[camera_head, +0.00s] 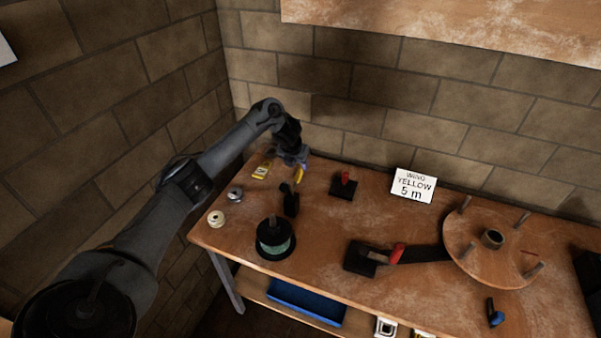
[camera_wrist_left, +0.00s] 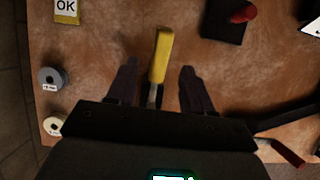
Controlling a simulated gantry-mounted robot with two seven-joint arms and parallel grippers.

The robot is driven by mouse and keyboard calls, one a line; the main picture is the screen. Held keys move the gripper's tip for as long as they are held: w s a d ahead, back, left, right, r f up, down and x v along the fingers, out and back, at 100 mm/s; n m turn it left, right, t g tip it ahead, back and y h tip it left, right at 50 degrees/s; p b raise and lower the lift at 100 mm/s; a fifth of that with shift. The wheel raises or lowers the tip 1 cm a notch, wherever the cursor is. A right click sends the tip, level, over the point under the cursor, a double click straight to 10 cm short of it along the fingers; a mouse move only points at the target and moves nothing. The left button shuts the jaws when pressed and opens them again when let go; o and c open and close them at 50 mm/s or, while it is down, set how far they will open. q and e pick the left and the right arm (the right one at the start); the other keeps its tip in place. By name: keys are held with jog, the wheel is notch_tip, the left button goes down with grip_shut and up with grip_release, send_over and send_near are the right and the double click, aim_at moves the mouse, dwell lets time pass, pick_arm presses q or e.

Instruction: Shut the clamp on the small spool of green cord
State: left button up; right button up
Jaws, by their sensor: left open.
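The small spool of green cord (camera_head: 276,246) sits on a black reel near the front left of the bench in the head view. Just behind it stands a dark clamp body (camera_head: 290,205) with a yellow handle (camera_head: 299,174) at its far end. The yellow handle (camera_wrist_left: 161,55) also shows in the left wrist view. My left gripper (camera_head: 293,163) is open above the clamp. In the left wrist view its fingers (camera_wrist_left: 158,68) are apart, one on each side of the yellow handle, with gaps on both sides. The spool is hidden there. My right gripper is not in view.
Grey (camera_head: 235,194) and cream (camera_head: 216,219) small spools lie at the left, near a yellow OK card (camera_head: 261,171). Red-handled clamps (camera_head: 346,178) (camera_head: 397,253) stand to the right. A wooden pegged disc (camera_head: 470,258) and blue clamp (camera_head: 495,315) lie farther right. Walls bound the back and left.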

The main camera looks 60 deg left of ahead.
aim_at(300, 171)
pick_arm(q)
jog(key=shift+b+x, duration=0.35)
jog(key=shift+x, duration=2.5)
grip_shut()
